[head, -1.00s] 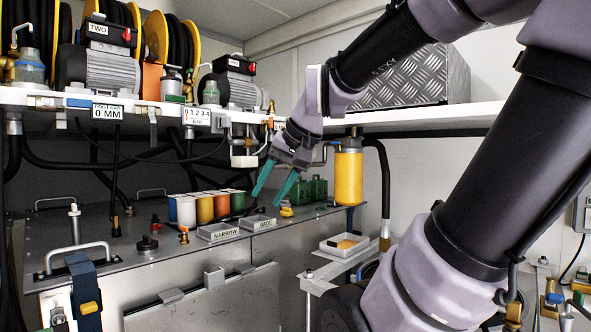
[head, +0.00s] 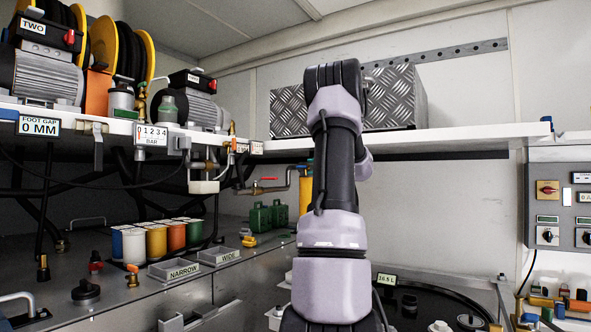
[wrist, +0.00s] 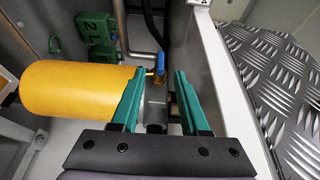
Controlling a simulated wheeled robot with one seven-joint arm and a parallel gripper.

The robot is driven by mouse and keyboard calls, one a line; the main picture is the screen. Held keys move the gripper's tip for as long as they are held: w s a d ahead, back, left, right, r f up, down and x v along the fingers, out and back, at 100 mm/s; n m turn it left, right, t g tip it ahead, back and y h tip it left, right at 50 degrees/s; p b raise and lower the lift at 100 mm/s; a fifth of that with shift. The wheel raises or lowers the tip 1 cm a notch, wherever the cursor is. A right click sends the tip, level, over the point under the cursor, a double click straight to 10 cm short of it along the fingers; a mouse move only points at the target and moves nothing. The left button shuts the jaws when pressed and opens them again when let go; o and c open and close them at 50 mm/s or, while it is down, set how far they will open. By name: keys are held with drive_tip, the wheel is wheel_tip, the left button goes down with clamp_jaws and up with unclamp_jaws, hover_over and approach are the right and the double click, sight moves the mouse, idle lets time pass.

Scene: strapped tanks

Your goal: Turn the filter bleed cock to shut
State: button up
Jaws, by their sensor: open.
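The filter is a yellow cylinder (wrist: 75,91) on the left of the wrist view. In the head view a strip of it (head: 305,192) shows beside my arm. A small cock with a blue lever (wrist: 160,61) and a brass stem sits off the filter's end in the wrist view; I take it for the bleed cock. My gripper (wrist: 158,76) is open and empty, its green fingers on either side of the line to the cock. The blue lever shows just beyond the fingertips, and I cannot tell any contact. In the head view my arm hides the gripper and the cock.
A white shelf (head: 455,141) carries a tread-plate box (head: 398,98); its edge runs close along the right finger in the wrist view. Green cans (wrist: 95,40) stand beyond the filter. A pipe with a red lever (head: 268,180) lies left of my arm.

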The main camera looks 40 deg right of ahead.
sight(297, 167)
drive_tip(key=w, duration=1)
drive_tip(key=shift+w+d, duration=0.15)
drive_tip(key=shift+w, duration=0.2)
drive_tip(key=shift+c, duration=0.3)
clamp_jaws()
